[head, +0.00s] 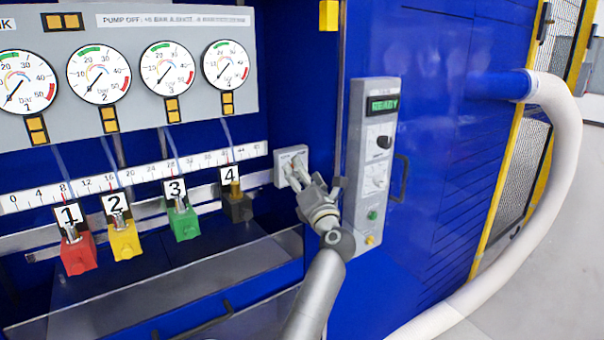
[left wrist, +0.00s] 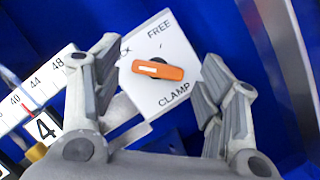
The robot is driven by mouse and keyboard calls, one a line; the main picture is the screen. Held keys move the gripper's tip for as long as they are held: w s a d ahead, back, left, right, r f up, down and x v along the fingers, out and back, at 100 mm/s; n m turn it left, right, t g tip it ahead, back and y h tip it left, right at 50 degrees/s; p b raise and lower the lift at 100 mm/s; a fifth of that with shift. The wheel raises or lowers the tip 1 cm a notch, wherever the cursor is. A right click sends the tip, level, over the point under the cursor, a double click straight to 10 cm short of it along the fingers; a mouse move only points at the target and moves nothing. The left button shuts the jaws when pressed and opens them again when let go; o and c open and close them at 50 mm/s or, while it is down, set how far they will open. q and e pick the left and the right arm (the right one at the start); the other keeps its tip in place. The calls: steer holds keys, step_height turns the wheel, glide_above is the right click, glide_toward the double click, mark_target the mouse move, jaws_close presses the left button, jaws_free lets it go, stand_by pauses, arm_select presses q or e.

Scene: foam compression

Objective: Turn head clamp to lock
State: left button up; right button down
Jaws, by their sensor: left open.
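The head clamp is a white square plate (left wrist: 176,103) with an orange lever (left wrist: 175,73) at its middle. The labels FREE and CLAMP are readable; a third label ending in "CK" is partly hidden behind a finger. The lever lies nearly level in the left wrist view, with a white mark on its left part. In the head view the clamp plate (head: 291,156) is on the rail's right end, partly covered by my gripper. My left gripper (head: 310,182) is open in front of it, one finger on each side of the plate. No contact with the lever shows. My right gripper is not in view.
Several numbered coloured blocks, including the green block 3 (head: 184,223) and dark block 4 (head: 237,208), hang left of the clamp below a scale (head: 130,177). A grey control panel (head: 373,150) reading READY stands close on the right. Gauges (head: 167,67) are above.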

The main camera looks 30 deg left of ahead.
arm_select(q)
steer(key=v, duration=1.1)
